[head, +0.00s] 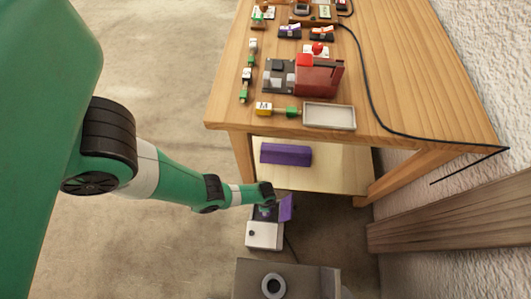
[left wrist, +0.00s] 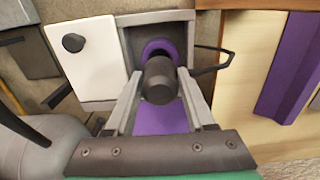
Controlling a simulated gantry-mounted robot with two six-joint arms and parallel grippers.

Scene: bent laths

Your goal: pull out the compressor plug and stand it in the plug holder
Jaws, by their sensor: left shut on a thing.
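The black compressor plug (left wrist: 160,80) sits at a purple ring (left wrist: 158,48) in a grey recessed socket box (left wrist: 187,27). My left gripper (left wrist: 160,98) is shut on the plug, one grey finger on each side. I cannot tell how deep the plug sits in the ring. A purple flap (left wrist: 162,118) hangs open below it; it also shows in the head view (head: 287,208). In the head view my left gripper (head: 268,203) reaches down beside the flap, hiding the plug. I cannot single out the plug holder. My right gripper is in neither view.
A white panel with a black knob (left wrist: 92,62) adjoins the socket box. A grey-brown box with a ring (head: 272,286) stands at the front. A purple block (head: 286,154) lies on the low shelf. The wooden table (head: 410,90) above carries several small items and a cable.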

